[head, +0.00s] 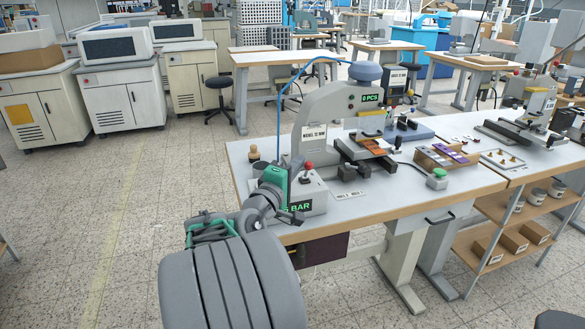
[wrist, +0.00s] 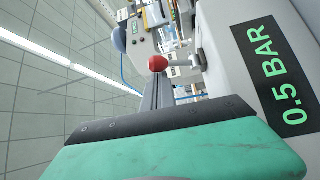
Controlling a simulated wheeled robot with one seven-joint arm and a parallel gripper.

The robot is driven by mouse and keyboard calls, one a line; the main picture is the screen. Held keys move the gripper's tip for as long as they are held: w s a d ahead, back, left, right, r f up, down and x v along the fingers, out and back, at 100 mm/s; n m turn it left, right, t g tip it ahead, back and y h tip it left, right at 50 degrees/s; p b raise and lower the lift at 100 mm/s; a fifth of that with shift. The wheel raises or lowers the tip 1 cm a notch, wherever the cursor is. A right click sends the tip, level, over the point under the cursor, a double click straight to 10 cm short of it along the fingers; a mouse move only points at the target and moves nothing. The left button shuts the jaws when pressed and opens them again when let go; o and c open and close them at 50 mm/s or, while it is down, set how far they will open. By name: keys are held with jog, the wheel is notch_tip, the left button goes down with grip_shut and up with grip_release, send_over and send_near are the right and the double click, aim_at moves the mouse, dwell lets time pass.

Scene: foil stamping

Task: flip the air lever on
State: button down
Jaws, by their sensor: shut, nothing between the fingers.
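The air lever has a red ball knob (head: 308,165) on a grey box with a green "BAR" display at the table's front left edge. In the wrist view the red knob (wrist: 157,63) sits beyond the fingers, near the box's side; the display (wrist: 279,75) reads 0.5 BAR. My gripper (head: 293,216) is shut and empty, close to the front of the box and below the knob. My arm hides part of the box and display. In the wrist view my gripper (wrist: 160,125) fills the lower part; I cannot tell whether it touches the box.
The grey stamping press (head: 335,108) with a "0 PCS" display stands behind the box. A blue hose arches above it. A small wooden-topped stamp (head: 254,154) and a green button (head: 437,176) are on the table. Floor to the left is clear.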

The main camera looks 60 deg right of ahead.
jog(key=shift+s+a+f, duration=0.2)
jog(key=shift+s+a, duration=0.05)
jog(key=shift+a, duration=0.1)
dwell(0.6)
jog(key=shift+f, duration=0.1)
